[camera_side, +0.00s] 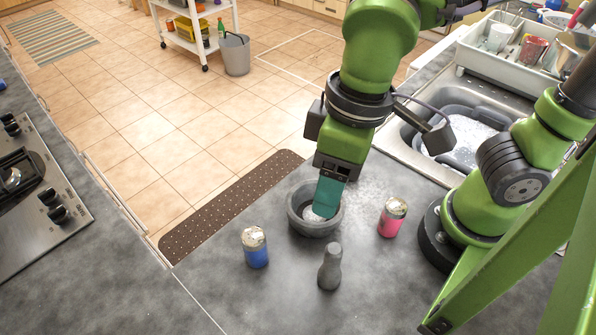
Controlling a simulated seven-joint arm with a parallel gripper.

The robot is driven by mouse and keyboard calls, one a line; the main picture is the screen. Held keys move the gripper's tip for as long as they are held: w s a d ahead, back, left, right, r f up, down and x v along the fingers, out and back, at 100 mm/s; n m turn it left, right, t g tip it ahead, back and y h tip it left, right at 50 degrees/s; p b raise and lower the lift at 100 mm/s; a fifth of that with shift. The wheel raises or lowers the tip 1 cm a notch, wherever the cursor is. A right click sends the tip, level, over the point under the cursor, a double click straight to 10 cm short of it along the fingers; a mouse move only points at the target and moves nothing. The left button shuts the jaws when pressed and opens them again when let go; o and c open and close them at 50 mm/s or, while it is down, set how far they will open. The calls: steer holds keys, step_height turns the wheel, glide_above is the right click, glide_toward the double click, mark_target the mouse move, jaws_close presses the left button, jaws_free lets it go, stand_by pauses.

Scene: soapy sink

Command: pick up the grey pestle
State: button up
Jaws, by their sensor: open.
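The grey pestle (329,268) stands upright on the dark counter near the front, its wider end down. A grey mortar bowl (300,226) sits just behind it, with something whitish inside. My gripper (326,207) points down, its teal fingers over or inside the mortar's mouth. The fingers overlap in this view, so the gap between them is hard to see. The gripper is open and apart from the pestle. Part of the mortar's inside is hidden by the fingers.
A blue shaker (256,252) stands left of the pestle and a pink shaker (391,220) stands to its right. The soapy sink (412,139) and a white dish rack (486,68) lie behind right. The counter in front of the pestle is clear.

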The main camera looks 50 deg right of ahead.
mark_target(333, 258)
steer(key=shift+g+h, duration=0.4)
steer(key=shift+h, duration=0.3)
steer(key=f, duration=0.5)
steer(key=s+f, duration=0.1)
steer(key=f, duration=0.4)
steer(key=s+a+f, duration=0.1)
steer(key=f, duration=0.5)
steer(key=shift+s+a, duration=0.1)
steer(key=shift+s, duration=0.15)
steer(key=c, duration=1)
